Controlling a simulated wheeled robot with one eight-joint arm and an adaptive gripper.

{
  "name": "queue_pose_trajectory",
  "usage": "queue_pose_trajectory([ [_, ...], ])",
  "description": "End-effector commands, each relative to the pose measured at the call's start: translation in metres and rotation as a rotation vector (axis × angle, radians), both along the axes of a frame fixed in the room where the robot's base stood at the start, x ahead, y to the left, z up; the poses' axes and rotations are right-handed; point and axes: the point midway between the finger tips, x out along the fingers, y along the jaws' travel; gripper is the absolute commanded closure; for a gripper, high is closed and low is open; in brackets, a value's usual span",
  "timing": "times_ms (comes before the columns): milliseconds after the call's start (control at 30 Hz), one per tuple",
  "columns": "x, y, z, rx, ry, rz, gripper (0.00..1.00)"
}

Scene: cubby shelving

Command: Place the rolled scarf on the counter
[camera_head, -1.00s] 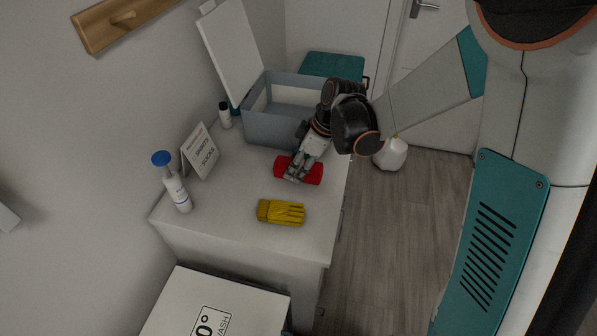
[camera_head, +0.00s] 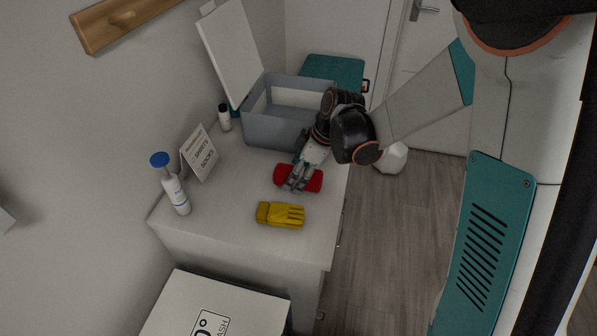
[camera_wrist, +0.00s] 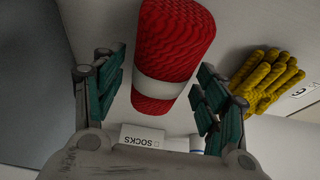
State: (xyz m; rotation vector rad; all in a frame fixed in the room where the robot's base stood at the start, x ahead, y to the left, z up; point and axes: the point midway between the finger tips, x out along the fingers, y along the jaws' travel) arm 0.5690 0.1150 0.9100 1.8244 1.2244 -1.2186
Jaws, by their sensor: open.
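The rolled scarf is a red roll (camera_head: 283,175) with a pale band, lying on the white counter (camera_head: 230,225). My gripper (camera_head: 298,182) is over the scarf in the head view and hides its middle. In the wrist view the scarf (camera_wrist: 176,45) lies between the two finger pads of my gripper (camera_wrist: 158,95). The fingers are open, with a gap on each side of the scarf. Whether the scarf rests fully on the counter under the gripper is partly hidden, but it appears to.
Yellow gloves (camera_head: 281,215) lie in front of the scarf. An open grey box (camera_head: 270,130) stands behind it. The counter's front left is clear.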

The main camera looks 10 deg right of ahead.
Motion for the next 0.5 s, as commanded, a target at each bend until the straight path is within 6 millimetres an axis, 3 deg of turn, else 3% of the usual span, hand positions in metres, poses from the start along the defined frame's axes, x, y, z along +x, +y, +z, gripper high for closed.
queue_pose_trajectory([
  [167,-0.003,-0.006,0.019,0.0,0.0,-0.001,0.34],
  [500,-0.013,-0.031,0.084,0.0,0.0,-0.001,0.34],
])
